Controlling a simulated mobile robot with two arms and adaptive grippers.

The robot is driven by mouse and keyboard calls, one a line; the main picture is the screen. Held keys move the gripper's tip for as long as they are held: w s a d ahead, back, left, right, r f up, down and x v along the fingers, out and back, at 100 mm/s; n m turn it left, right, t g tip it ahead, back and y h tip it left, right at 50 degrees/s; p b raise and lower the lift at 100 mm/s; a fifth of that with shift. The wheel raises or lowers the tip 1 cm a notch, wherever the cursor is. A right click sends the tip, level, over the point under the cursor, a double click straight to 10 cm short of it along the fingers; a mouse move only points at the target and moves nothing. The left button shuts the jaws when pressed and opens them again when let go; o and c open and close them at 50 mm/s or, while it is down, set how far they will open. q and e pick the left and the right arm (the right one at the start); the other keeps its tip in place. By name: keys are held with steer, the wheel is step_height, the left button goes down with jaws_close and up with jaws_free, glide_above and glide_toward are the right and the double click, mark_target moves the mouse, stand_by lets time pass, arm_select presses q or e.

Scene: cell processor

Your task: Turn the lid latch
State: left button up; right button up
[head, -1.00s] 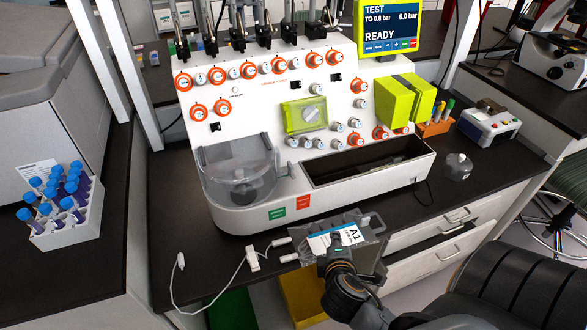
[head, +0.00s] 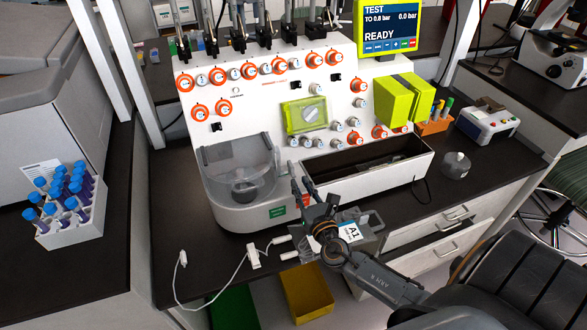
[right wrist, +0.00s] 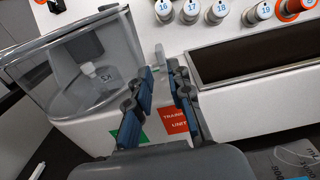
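The lid latch (right wrist: 160,54) is a small grey upright tab beside the clear lid (right wrist: 75,60) of the round chamber, on the white cell processor; it shows in the right wrist view. The lid (head: 238,165) is closed over the chamber in the head view. My right gripper (head: 301,187) is in front of the machine, right of the chamber. In the right wrist view my right gripper (right wrist: 164,76) is open and empty, with the latch just ahead, lined up between the fingertips. Whether they touch it I cannot tell. My left gripper is out of view.
A long open trough (head: 368,180) lies right of the latch. A bag with a label (head: 350,232) lies at the counter's front edge, partly behind my right arm. A white cable (head: 238,268) lies to its left. A tube rack (head: 72,215) stands far left.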

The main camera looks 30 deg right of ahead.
mark_target(293, 170)
steer(key=x, duration=0.6)
steer(key=shift+w+d, duration=0.1)
steer(key=shift+w, duration=0.15)
jaws_close()
